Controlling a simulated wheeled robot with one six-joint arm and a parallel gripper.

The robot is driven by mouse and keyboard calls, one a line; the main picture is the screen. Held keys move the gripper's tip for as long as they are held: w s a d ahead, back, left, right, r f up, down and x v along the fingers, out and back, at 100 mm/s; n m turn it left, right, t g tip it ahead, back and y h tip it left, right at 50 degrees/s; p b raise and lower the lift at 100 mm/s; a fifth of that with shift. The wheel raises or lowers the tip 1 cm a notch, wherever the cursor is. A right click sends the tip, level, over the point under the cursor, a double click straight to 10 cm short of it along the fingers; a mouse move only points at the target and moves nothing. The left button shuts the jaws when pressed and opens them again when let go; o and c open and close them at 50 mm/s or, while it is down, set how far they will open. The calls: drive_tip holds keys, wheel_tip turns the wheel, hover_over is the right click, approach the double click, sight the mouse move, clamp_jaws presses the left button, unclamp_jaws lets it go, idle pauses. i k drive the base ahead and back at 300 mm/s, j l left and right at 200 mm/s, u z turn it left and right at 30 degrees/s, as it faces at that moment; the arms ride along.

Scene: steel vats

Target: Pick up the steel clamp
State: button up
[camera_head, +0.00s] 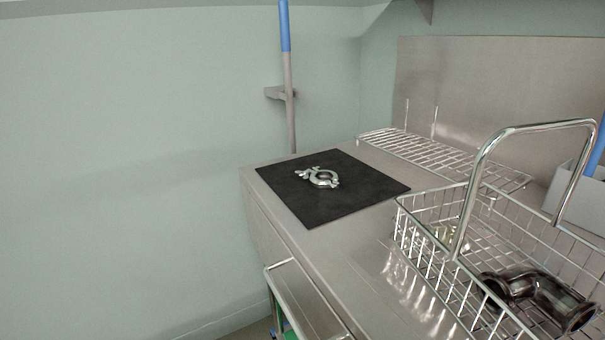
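The steel clamp (322,178) lies on a black square mat (318,208) at the far left end of the steel counter. It is a shiny ring with a wing-nut-like part on its left side. Nothing touches it from above and it is fully in view. My gripper does not show in the camera view.
A wire basket (405,231) with a tall handle (478,170) stands right of the mat and holds a dark curved pipe piece (540,297). A wire rack (440,157) lies behind. A blue-topped pole (288,90) stands at the wall.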

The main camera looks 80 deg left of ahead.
sight(315, 183)
drive_tip(key=u, duration=1.8)
